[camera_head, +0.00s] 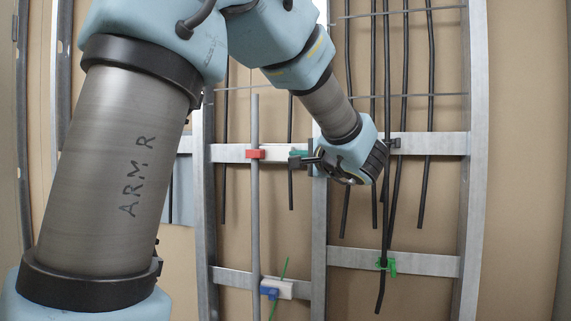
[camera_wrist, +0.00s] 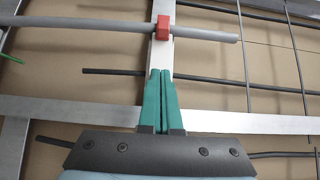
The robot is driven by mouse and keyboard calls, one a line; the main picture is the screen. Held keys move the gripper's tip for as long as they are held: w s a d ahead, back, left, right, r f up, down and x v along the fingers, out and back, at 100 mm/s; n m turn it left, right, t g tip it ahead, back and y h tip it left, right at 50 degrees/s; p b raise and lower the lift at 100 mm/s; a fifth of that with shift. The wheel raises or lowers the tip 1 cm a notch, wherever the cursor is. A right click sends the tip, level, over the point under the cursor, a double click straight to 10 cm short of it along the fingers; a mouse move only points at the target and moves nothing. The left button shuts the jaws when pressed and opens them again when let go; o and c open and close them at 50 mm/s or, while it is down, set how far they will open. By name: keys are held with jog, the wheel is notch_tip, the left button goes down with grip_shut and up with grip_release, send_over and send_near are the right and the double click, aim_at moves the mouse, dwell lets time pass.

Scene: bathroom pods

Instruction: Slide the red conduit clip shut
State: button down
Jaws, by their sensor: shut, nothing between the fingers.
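The red conduit clip (camera_head: 255,154) sits on the upper metal crossbar, at the grey vertical conduit (camera_head: 255,200). In the wrist view the red clip (camera_wrist: 163,26) is at the top centre, with the grey conduit (camera_wrist: 210,34) passing at it. I cannot tell how far its slide is closed. My gripper (camera_head: 297,159) is just right of the clip in the head view, apart from it. In the wrist view its green fingers (camera_wrist: 160,76) are together, empty, and point towards the clip with a gap between.
Black cables (camera_head: 387,100) hang right of my gripper. A blue clip (camera_head: 270,292) on a white block (camera_head: 284,287) and a green clip (camera_head: 386,265) sit on the lower crossbar. A metal upright (camera_head: 319,230) stands below my gripper. Brown panel lies behind.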

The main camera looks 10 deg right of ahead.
jog(key=shift+v, duration=1.1)
jog(key=s+a+f+n+g+y+p, duration=0.15)
jog(key=a+f+n+g, duration=0.25)
jog(key=a+f+g, duration=0.95)
jog(key=s+a+f+n+g+h+p, duration=0.2)
jog(key=s+a+f+n+h+p, duration=0.2)
jog(key=s+a+f+n, duration=0.5)
jog(key=s+a+f+h, duration=0.1)
jog(key=s+f+h, duration=0.1)
jog(key=s+f, duration=0.2)
jog(key=shift+s+f+n+h, duration=0.25)
jog(key=shift+f+n+h, duration=0.1)
jog(key=shift+f, duration=0.4)
